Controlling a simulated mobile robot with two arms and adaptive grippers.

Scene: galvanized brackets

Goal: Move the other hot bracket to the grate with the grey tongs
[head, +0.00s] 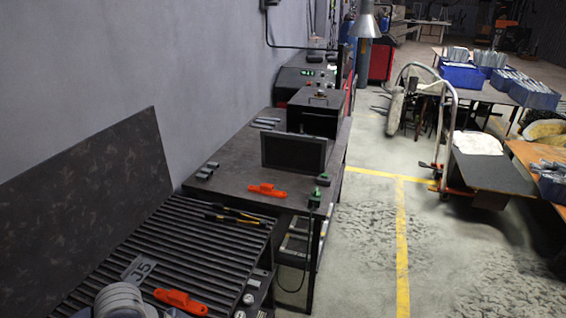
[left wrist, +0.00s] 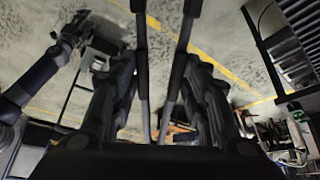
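In the head view, one bright orange bracket (head: 267,190) lies on the dark bench top near its front edge. A second orange bracket (head: 181,301) lies on the slatted grate (head: 205,245) at the lower left. In the left wrist view my left gripper (left wrist: 160,85) has its fingers on either side of two long grey bars, which look like the grey tongs (left wrist: 142,75). The tongs' arms stand apart, with nothing visible between them. The left gripper is out of the head view. My right gripper (left wrist: 72,32) shows small and dark in the left wrist view; its fingers are unclear.
Black-and-yellow tongs (head: 233,214) lie across the grate's far edge. A plate marked 15 (head: 138,268) lies on the grate. Grey brackets (head: 207,171) lie at the bench's wall side. A dark upright panel (head: 293,153) stands before a black box (head: 316,110).

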